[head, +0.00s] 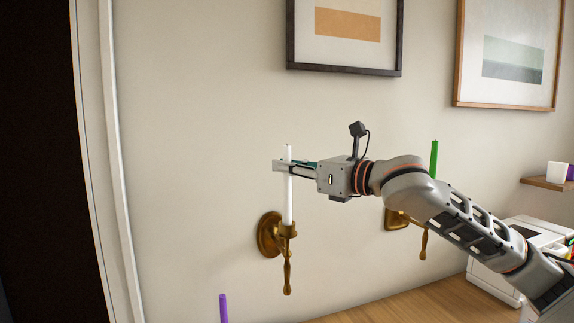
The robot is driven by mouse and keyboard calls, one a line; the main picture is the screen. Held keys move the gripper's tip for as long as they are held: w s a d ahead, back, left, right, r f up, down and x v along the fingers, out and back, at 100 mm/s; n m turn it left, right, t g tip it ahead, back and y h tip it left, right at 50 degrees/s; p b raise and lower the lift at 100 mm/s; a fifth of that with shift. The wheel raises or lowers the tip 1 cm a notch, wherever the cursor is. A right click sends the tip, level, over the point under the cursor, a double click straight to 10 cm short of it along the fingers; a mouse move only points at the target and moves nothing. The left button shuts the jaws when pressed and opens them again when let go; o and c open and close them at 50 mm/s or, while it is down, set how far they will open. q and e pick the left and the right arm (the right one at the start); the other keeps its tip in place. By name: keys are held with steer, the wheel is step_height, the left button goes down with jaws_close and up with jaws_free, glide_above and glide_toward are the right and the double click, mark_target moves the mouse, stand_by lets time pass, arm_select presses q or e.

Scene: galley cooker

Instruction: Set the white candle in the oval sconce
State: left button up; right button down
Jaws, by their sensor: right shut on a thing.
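The white candle (288,205) is upright in the head view. My right gripper (283,166) is shut on its upper part, coming in from the right. The candle's lower end meets the cup of the brass oval sconce (267,236) on the wall. The cup rim hides the candle's foot, so I cannot tell how deep it sits. My left gripper is not in view.
A second brass sconce (393,221) with an angular backplate is partly behind my right arm; a green candle (434,158) shows above it. A purple candle (223,308) stands at the bottom. Framed pictures (347,68) hang above. A white machine (497,283) stands on the wooden counter (400,306).

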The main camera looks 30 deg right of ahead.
steer(key=shift+f, duration=0.25)
stand_by(0.6)
steer(key=c, duration=1.4)
jaws_free()
steer(key=b+v, duration=0.7)
steer(key=v, duration=0.3)
